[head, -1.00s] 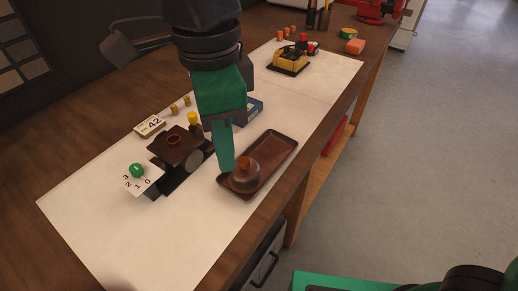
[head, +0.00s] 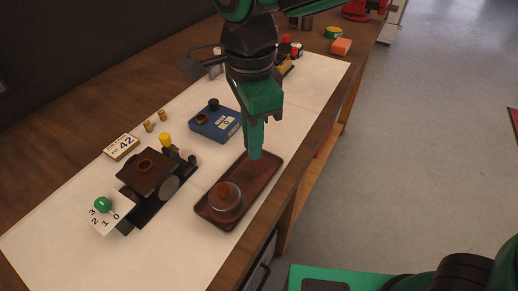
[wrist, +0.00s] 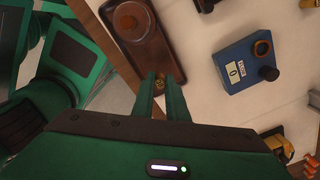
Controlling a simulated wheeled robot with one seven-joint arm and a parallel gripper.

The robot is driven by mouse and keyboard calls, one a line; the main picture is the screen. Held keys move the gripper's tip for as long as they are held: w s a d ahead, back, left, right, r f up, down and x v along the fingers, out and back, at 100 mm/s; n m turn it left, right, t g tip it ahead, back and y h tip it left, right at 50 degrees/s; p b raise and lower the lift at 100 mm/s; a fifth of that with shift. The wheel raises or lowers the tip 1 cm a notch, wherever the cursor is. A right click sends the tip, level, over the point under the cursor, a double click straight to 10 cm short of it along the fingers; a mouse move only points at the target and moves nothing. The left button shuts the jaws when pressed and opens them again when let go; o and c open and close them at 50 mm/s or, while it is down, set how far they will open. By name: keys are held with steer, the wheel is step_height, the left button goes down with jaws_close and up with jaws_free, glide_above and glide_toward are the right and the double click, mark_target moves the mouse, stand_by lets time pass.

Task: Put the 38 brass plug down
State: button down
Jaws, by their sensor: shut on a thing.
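My gripper (head: 255,156) points down over the far end of the brown tray (head: 262,172). In the wrist view its fingers (wrist: 159,88) are shut on a small brass plug (wrist: 159,80), which shows between the tips, against the tray's end (wrist: 178,72). The fingers hide the plug in the head view, and no number on it can be read. I cannot tell whether it touches the tray. A round brown lidded thing with a knob (head: 226,199) sits at the tray's near end.
Left of the tray stand a dark fixture (head: 150,178) with a yellow knob, a dial card (head: 108,217) with a green knob, and a blue box (head: 215,122) reading 0. Two small brass pieces (head: 155,121) stand near a 42 label (head: 121,147). The mat's near left is clear.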

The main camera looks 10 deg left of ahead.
steer(key=shift+w+d+f, duration=0.45)
steer(key=shift+w, duration=0.15)
steer(key=shift+f, duration=2)
steer(key=shift+f, duration=0.1)
steer(key=c, duration=1.7)
jaws_free()
steer(key=shift+c, duration=0.2)
step_height(320, 180, up, 12)
steer(key=shift+w, duration=0.1)
